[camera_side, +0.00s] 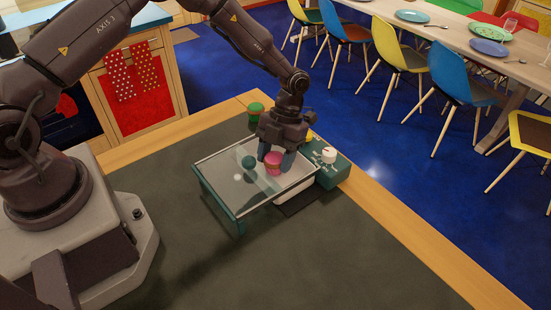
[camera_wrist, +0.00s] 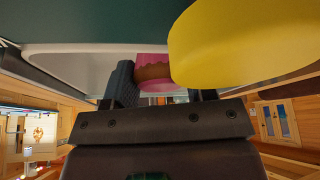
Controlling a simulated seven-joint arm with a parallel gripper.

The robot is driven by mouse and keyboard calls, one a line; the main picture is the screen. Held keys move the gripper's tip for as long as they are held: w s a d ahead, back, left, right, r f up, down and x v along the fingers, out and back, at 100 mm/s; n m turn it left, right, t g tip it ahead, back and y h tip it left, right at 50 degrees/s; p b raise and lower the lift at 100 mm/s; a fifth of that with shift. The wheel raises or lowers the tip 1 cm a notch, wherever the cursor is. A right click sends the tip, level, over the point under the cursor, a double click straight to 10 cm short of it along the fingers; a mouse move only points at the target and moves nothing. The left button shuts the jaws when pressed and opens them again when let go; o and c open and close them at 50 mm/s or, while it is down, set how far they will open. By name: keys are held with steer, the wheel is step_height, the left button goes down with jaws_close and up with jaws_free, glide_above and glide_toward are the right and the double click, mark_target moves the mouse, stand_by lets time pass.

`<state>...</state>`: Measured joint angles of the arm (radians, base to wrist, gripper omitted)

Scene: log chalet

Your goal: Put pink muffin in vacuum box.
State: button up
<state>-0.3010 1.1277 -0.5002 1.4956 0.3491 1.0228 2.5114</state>
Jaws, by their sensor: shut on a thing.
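The pink muffin (camera_side: 273,163) is between the fingers of my gripper (camera_side: 275,157), which is shut on it. In the wrist view the muffin (camera_wrist: 153,72) shows pink with a brown band, partly hidden by a finger and a yellow thing. The vacuum box (camera_side: 229,216) has a teal frame, clear walls and a teal control block with a white knob at its right end. My gripper points down over the box's right part. I cannot tell whether the muffin touches the box floor.
A green muffin-like thing (camera_side: 255,112) stands behind the box. A yellow thing (camera_wrist: 240,45) fills the upper right of the wrist view, close to the camera. A dark teal round thing (camera_side: 249,162) shows through the clear box. The dark tabletop in front is clear.

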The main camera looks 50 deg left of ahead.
steer(key=shift+f, duration=0.4)
steer(key=o, duration=0.9)
steer(key=shift+f, duration=0.1)
steer(key=v, duration=1.2)
steer(key=shift+r, duration=0.25)
